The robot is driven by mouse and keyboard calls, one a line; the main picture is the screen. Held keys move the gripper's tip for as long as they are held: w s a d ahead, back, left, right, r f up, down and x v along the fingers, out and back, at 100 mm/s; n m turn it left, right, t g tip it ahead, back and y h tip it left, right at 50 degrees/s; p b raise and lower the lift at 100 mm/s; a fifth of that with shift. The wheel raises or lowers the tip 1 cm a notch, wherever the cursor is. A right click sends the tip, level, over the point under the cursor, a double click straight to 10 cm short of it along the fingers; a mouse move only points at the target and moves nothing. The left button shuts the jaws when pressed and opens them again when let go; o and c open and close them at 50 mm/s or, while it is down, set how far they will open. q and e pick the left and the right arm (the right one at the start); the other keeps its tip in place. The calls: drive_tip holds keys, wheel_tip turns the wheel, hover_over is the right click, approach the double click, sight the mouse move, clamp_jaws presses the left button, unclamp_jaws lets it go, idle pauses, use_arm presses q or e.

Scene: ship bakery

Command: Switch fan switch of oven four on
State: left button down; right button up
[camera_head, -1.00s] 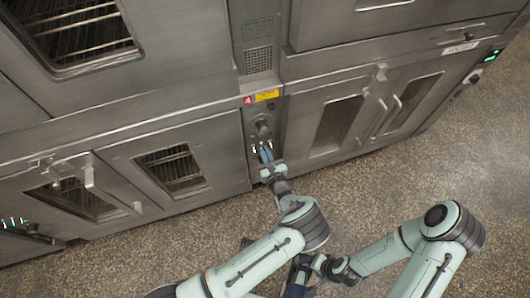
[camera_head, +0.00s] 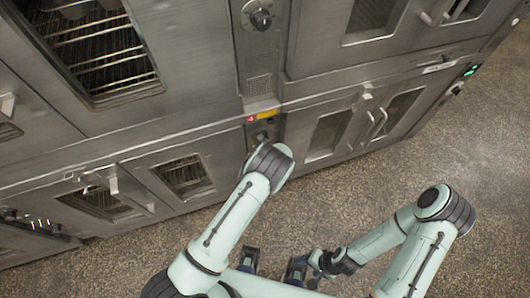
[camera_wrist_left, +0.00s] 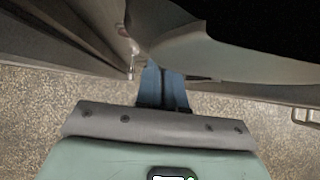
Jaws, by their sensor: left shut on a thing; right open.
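The narrow control panel of oven four (camera_head: 263,134) is low between the oven doors, under a red label (camera_head: 250,119) with a 4 and a yellow label (camera_head: 267,115). My left arm hides most of it in the head view, with its switches and my left gripper. In the left wrist view my left gripper (camera_wrist_left: 165,66) has its blue fingers together against the panel, under a grey rounded form. What they hold is hidden. A small metal toggle (camera_wrist_left: 131,66) stands left of the fingers, apart from them. My right gripper (camera_head: 273,256) is open and empty over the floor.
Oven doors with windows stand left (camera_head: 185,176) and right (camera_head: 328,132) of the panel, with protruding handles (camera_head: 380,120). Another panel with a round knob (camera_head: 262,19) is above. The speckled floor (camera_head: 440,150) is free at the right.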

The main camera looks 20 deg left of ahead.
use_arm(q)
drive_tip(key=shift+w+r+g+h+p, duration=0.15)
drive_tip(key=shift+g+h+p, duration=0.15)
drive_tip(key=shift+g+p, duration=0.35)
use_arm(e)
drive_tip(key=shift+w+r, duration=0.3)
drive_tip(key=shift+r, duration=0.3)
drive_tip(key=shift+w+r, duration=0.25)
drive_tip(key=shift+r, duration=0.3)
use_arm(q)
drive_tip(key=c, duration=1.2)
unclamp_jaws()
drive_tip(key=shift+c, duration=0.2)
drive_tip(key=shift+r, duration=0.1)
drive_tip(key=v, duration=1.3)
drive_tip(key=shift+s+b, duration=0.3)
drive_tip(key=shift+s, duration=0.1)
use_arm(e)
drive_tip(key=shift+s+f, duration=0.25)
drive_tip(key=shift+f, duration=0.25)
